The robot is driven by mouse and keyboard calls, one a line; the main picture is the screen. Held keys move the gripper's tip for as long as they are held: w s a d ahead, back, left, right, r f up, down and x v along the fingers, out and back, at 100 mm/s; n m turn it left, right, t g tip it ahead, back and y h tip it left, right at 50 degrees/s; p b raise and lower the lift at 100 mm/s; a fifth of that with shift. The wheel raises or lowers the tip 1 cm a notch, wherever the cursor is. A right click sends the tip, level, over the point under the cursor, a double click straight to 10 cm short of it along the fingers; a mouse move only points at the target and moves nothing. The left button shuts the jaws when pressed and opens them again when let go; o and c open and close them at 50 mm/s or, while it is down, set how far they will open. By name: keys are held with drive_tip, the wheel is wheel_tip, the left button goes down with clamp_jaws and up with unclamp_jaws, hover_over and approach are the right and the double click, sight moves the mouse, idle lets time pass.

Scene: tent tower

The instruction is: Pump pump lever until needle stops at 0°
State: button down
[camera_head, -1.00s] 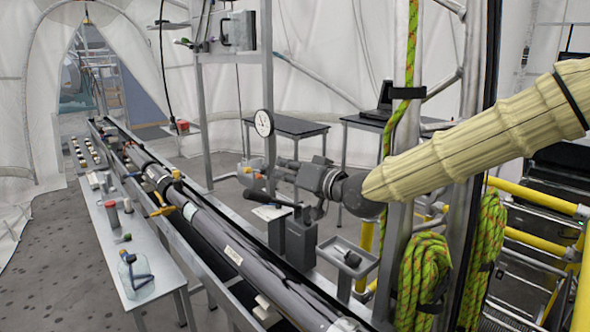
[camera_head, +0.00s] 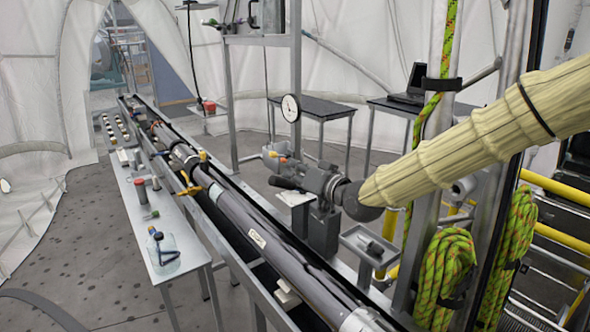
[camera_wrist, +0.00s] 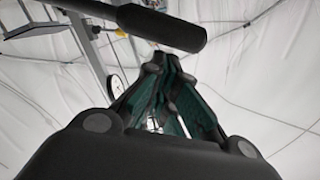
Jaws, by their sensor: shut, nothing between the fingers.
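The pump lever (camera_head: 284,183) is a dark bar with a thick black grip, sticking out left from the grey pump block (camera_head: 323,232) in the head view. In the wrist view the lever's grip (camera_wrist: 165,28) crosses just beyond the fingertips. My gripper (camera_head: 291,167) is shut and empty, close above the lever; I cannot tell whether they touch. Its dark green fingers (camera_wrist: 168,62) are together in the wrist view. The round white gauge (camera_head: 290,108) hangs on a metal post behind; it also shows in the wrist view (camera_wrist: 117,84). Its needle is too small to read.
A long grey tube (camera_head: 250,228) runs in a trough left of the pump. A narrow side table (camera_head: 165,250) with tools is further left. A small grey tray (camera_head: 368,245) and coiled green rope (camera_head: 445,280) are on the right.

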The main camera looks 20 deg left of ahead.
drive_tip(key=s+a+f+n+b, duration=0.1)
drive_tip(key=s+f+n+b, duration=0.1)
drive_tip(key=f+b, duration=0.4)
drive_tip(key=s+a+f+n+b, duration=0.2)
drive_tip(key=f+n+b, duration=0.1)
drive_tip(key=f+b, duration=0.2)
drive_tip(key=shift+f+t+h+b, duration=0.3)
drive_tip(key=shift+f+b, duration=0.1)
drive_tip(key=shift+a, duration=0.1)
idle(0.4)
